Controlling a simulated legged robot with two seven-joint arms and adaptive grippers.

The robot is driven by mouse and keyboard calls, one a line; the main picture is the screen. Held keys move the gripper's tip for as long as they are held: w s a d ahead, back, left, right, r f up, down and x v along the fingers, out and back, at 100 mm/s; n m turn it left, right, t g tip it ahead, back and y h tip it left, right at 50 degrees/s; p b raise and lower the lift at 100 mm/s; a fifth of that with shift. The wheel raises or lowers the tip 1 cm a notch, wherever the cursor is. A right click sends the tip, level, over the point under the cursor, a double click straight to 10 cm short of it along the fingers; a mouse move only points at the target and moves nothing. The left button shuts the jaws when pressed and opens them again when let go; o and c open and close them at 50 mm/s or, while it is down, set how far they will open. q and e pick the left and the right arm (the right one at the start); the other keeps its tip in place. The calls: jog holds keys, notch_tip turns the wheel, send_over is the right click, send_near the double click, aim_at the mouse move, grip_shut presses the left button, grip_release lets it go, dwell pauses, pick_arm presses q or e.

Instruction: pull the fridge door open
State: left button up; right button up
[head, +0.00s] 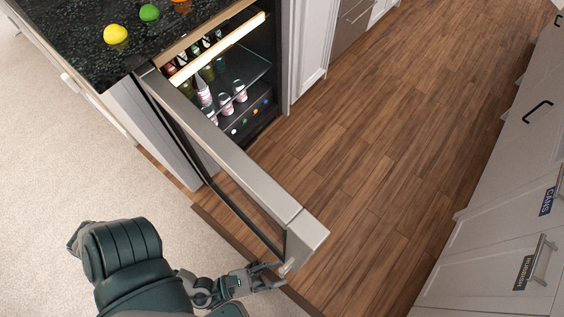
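The fridge door (232,155) has a silver frame with a dark glass pane and stands wide open, swung out over the floor towards me. The lit fridge (243,70) behind it shows bottles on shelves. My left gripper (277,277) is at the door's free end, low in the view, close to the end of the frame. Its fingers are small and partly hidden by the door, so I cannot tell whether they touch it or are open or shut. My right gripper is not in view.
A dark stone counter (75,45) above the fridge holds a lemon (115,34), a lime (149,12) and an orange fruit. The wooden floor (390,130) between is clear. Pale carpet (60,170) lies at left.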

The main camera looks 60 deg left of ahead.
pick_arm(q)
jog(key=v, duration=1)
